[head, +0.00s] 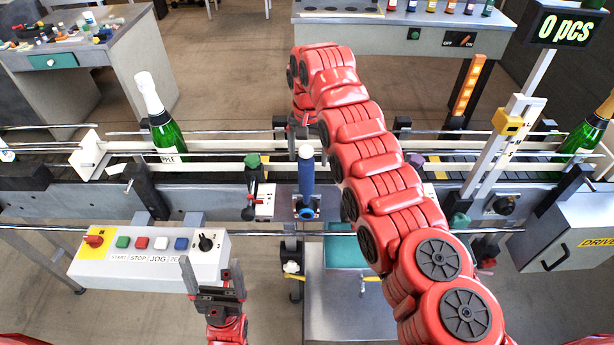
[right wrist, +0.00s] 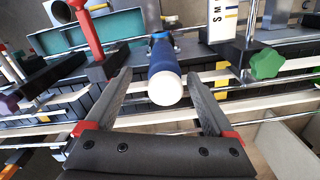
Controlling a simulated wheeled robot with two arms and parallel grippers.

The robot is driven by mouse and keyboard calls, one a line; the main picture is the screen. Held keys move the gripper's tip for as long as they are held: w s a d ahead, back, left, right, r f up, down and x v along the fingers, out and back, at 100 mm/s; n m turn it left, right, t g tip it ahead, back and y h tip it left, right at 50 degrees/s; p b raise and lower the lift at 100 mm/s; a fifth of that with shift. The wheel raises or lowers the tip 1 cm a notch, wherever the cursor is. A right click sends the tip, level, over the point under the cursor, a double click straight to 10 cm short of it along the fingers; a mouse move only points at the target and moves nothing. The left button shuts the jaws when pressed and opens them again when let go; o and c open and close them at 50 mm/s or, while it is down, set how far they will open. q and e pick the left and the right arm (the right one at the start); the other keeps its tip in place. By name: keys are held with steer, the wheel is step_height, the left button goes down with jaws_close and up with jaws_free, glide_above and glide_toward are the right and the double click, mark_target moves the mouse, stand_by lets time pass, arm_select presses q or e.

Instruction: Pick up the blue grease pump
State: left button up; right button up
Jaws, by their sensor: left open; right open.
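The blue grease pump (head: 307,182) stands upright with a white top in the middle of the head view, at the near side of the conveyor. In the right wrist view the pump (right wrist: 163,66) points its white end at the camera and appears between the two fingers, with gaps on both sides. My right gripper (right wrist: 160,82) is open and empty. In the head view it is largely hidden by my right arm, just above and behind the pump. My left gripper (head: 212,271) is open and empty, in front of the button panel's right end.
A button panel (head: 148,261) stands at the near left. A bottle with a white capsule (head: 163,122) is on the conveyor at left, and another green bottle (head: 584,135) is at far right. A green knob (head: 252,161) is left of the pump. A teal tray (head: 346,252) lies below.

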mark_target(306, 169)
steer(key=shift+w+a+f, duration=0.15)
steer(key=shift+a+f, duration=0.05)
steer(key=shift+f, duration=0.3)
steer(key=shift+f+p, duration=0.15)
steer(key=shift+p, duration=0.2)
step_height(306, 169, down, 4)
steer(key=p, duration=0.2)
steer(key=shift+f+p, duration=0.1)
steer(key=shift+p, duration=0.3)
steer(key=shift+f, duration=0.4)
jaws_close()
